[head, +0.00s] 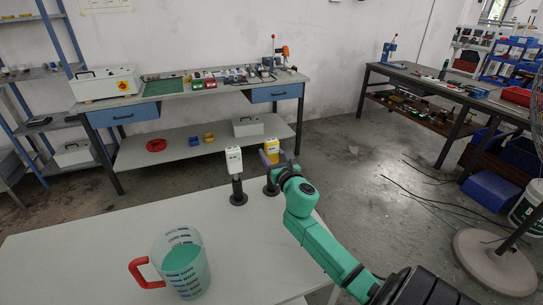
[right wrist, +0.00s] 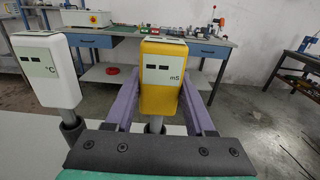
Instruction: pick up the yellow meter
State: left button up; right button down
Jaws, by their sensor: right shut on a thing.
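The yellow meter (head: 269,146), marked "mS", stands upright on the far side of the white table, above a dark stand (head: 271,188). It also shows in the right wrist view (right wrist: 163,72), with a grey post below it. My right gripper (right wrist: 162,98) is shut on the yellow meter, one purple finger on each side. In the head view the right gripper (head: 276,163) is partly hidden behind my green arm. A white meter (head: 233,160), marked "°C" in the right wrist view (right wrist: 47,70), stands on its own post just to the left. My left gripper is not in view.
A measuring jug (head: 187,262) with a red handle and green contents stands at the front left of the white table (head: 80,255). The table's right edge lies under my arm. Workbenches (head: 215,85) stand farther back, beyond open floor.

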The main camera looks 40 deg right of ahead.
notch_tip(320, 180, up, 15)
jog(key=p, duration=0.4)
jog(key=shift+p, duration=0.35)
notch_tip(320, 180, up, 23)
jog(key=p, duration=1)
